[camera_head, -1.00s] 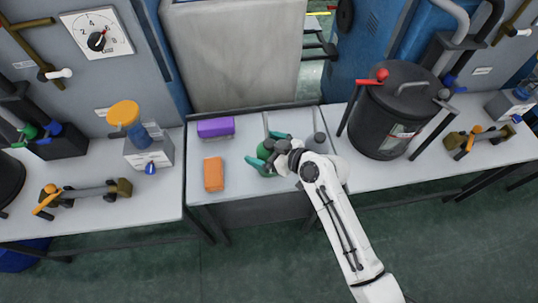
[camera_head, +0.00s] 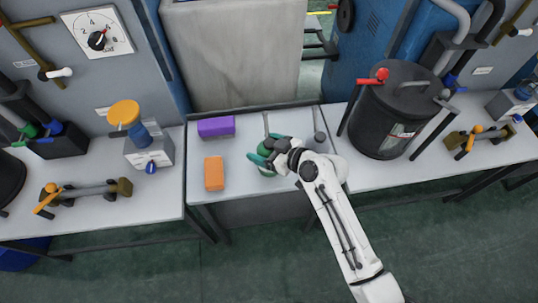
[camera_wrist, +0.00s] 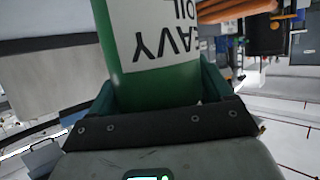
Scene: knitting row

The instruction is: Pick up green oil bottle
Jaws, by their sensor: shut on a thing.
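The green oil bottle (camera_wrist: 160,85) fills the upper middle of the wrist view, with a white label reading "AVY OIL" upside down. My gripper (camera_wrist: 165,95) has its teal fingers on both sides of the bottle, shut on it. In the head view, my gripper (camera_head: 263,159) is over the middle table, and the green bottle (camera_head: 266,171) shows partly behind the fingers and wrist. I cannot tell whether the bottle's base touches the table.
On the middle table (camera_head: 235,150) stand an orange block (camera_head: 214,173), a purple block (camera_head: 216,126) and a grey bottle-like item (camera_head: 320,138) behind my arm. A large black drum (camera_head: 390,115) stands at right. An orange-topped device (camera_head: 148,150) stands on the left table.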

